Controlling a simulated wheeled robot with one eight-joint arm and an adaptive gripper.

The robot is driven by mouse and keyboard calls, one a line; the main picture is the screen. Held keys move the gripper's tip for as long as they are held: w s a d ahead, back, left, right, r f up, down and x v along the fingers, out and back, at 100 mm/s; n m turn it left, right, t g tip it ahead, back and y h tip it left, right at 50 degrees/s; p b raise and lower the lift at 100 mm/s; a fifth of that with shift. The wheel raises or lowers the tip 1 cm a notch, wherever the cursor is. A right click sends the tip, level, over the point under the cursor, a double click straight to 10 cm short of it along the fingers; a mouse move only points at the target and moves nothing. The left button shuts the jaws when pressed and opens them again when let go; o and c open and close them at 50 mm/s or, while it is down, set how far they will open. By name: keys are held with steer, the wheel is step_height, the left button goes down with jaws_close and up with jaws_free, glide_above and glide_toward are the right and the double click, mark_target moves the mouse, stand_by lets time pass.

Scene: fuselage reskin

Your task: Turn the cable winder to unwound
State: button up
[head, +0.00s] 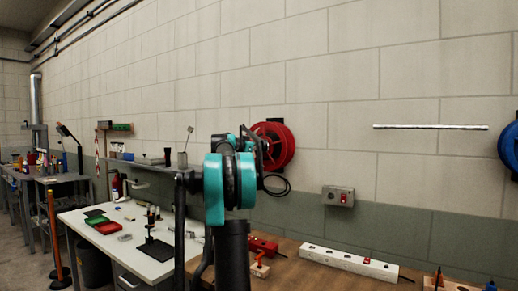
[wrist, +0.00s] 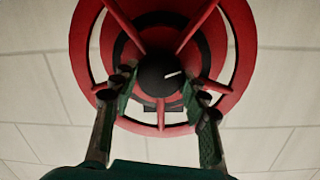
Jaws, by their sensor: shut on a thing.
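The red cable winder (head: 288,147) is mounted on the wall, partly hidden behind my arm in the head view. In the wrist view the winder (wrist: 246,45) fills the upper middle, with a red rim, red spokes and a round black hub (wrist: 157,76). A short white mark on the hub points right and slightly up. My gripper (wrist: 162,84) has one finger on each side of the hub and is shut on the winder. The exact contact is hard to see. In the head view my gripper (head: 256,148) is at the winder's left side, mostly hidden by my arm.
A brown bench (head: 320,279) below holds a white power strip (head: 348,262) and red items. A grey box (head: 338,196) with a red button is on the wall to the right. A blue reel (head: 511,146) hangs at the far right. A white table (head: 135,252) stands left.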

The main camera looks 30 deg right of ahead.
steer(key=shift+m, duration=1.8)
steer(key=o, duration=1.2)
steer(key=shift+c, duration=0.2)
steer(key=v, duration=1.2)
steer(key=shift+s, duration=0.25)
steer(key=shift+d, duration=0.1)
